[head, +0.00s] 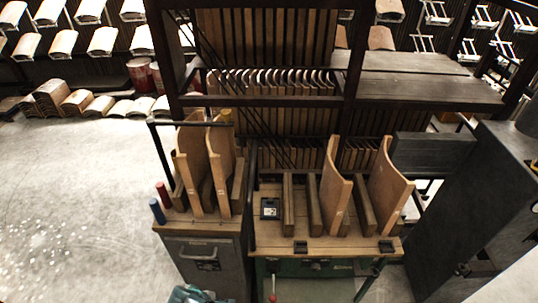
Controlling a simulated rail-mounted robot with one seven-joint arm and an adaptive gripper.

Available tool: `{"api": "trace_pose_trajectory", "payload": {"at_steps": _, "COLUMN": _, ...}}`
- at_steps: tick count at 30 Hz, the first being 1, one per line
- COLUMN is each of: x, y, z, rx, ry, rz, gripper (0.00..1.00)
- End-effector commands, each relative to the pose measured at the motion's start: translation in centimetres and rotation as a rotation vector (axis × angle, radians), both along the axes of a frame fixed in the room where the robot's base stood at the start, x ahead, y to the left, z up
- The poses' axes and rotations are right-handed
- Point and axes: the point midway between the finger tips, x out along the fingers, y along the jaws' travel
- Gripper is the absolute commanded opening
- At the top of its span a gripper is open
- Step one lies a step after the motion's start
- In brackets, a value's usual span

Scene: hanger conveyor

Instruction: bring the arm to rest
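My gripper does not show in the head view, and no part of the picture is clearly my arm. Whether the gripper holds anything cannot be seen. The workbench (268,246) stands in the middle, with curved wooden panels upright on it. Two panels (335,190) (388,190) stand in wooden slots on its right part. Two more curved panels (190,165) (221,160) stand on the cabinet (199,262) to the left.
A dark rack (270,101) with many curved panels rises behind the bench. A large dark grey box-shaped body (462,205) stands close on the right. A teal object (192,294) is cut off at the bottom edge. The pale floor (70,210) at left is clear.

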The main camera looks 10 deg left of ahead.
Motion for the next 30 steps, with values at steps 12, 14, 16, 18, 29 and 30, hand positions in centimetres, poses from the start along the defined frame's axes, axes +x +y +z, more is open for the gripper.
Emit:
{"api": "trace_pose_trajectory", "payload": {"at_steps": 12, "x": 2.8, "y": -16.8, "z": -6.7, "rx": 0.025, "ry": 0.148, "rz": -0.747, "gripper": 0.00}}
{"api": "trace_pose_trajectory", "payload": {"at_steps": 14, "x": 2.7, "y": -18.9, "z": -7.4, "rx": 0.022, "ry": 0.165, "rz": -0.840, "gripper": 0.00}}
{"api": "trace_pose_trajectory", "payload": {"at_steps": 16, "x": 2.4, "y": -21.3, "z": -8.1, "rx": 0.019, "ry": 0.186, "rz": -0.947, "gripper": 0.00}}
{"api": "trace_pose_trajectory", "payload": {"at_steps": 18, "x": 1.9, "y": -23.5, "z": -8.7, "rx": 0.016, "ry": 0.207, "rz": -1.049, "gripper": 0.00}}
{"api": "trace_pose_trajectory", "payload": {"at_steps": 29, "x": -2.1, "y": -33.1, "z": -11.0, "rx": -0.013, "ry": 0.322, "rz": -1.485, "gripper": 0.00}}
{"api": "trace_pose_trajectory", "payload": {"at_steps": 30, "x": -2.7, "y": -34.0, "z": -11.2, "rx": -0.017, "ry": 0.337, "rz": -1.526, "gripper": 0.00}}
